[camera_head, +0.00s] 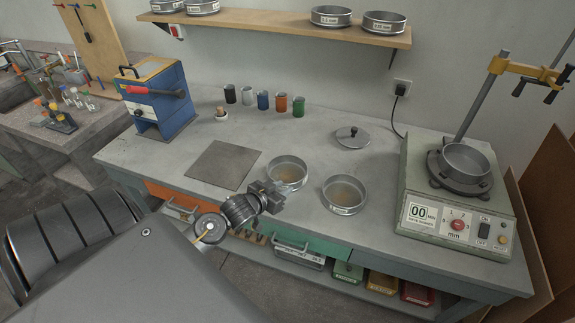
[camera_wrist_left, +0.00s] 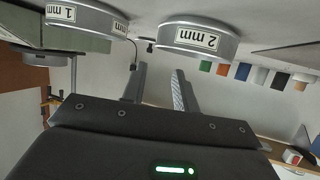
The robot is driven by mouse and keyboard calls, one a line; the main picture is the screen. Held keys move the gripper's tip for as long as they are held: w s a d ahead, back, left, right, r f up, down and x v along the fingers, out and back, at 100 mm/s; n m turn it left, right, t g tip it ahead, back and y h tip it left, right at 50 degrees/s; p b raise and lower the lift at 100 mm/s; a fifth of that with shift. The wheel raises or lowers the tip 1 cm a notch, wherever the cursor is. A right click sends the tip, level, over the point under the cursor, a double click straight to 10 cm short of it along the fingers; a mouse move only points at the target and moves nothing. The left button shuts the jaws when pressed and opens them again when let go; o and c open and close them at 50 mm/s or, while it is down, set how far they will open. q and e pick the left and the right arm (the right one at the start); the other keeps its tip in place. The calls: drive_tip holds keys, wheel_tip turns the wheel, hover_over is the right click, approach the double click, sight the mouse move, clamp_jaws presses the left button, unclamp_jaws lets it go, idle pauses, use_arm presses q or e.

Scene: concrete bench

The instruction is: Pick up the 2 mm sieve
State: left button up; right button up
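The 2 mm sieve (camera_head: 287,171) is a shallow round metal pan with brownish mesh, on the bench. In the left wrist view, which is upside down, its label "2 mm" (camera_wrist_left: 198,38) faces the camera. The 1 mm sieve (camera_head: 344,194) stands to its right; its label also shows in the left wrist view (camera_wrist_left: 85,17). My left gripper (camera_head: 274,192) is just in front of the 2 mm sieve and overlaps its near left side in the head view. Its fingers (camera_wrist_left: 160,72) are apart with nothing between them. I cannot tell whether they touch the rim. My right gripper is not visible.
A sieve shaker (camera_head: 459,200) with a clamp stand is at the right. A metal lid (camera_head: 353,137) lies behind the sieves. A grey mat (camera_head: 222,165) lies left. Several coloured cups (camera_head: 263,101) stand near the wall. A shelf (camera_head: 270,24) above holds more sieves.

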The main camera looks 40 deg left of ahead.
use_arm(q)
drive_tip(key=x, duration=0.5)
drive_tip(key=shift+w+f+p, duration=0.15)
drive_tip(key=shift+w+p, duration=0.15)
drive_tip(key=shift+p, duration=0.05)
drive_tip(key=shift+p+x, duration=0.75)
drive_tip(key=shift+x, duration=1.85)
drive_tip(key=shift+s+d, duration=0.1)
drive_tip(key=shift+d, duration=0.1)
clamp_jaws()
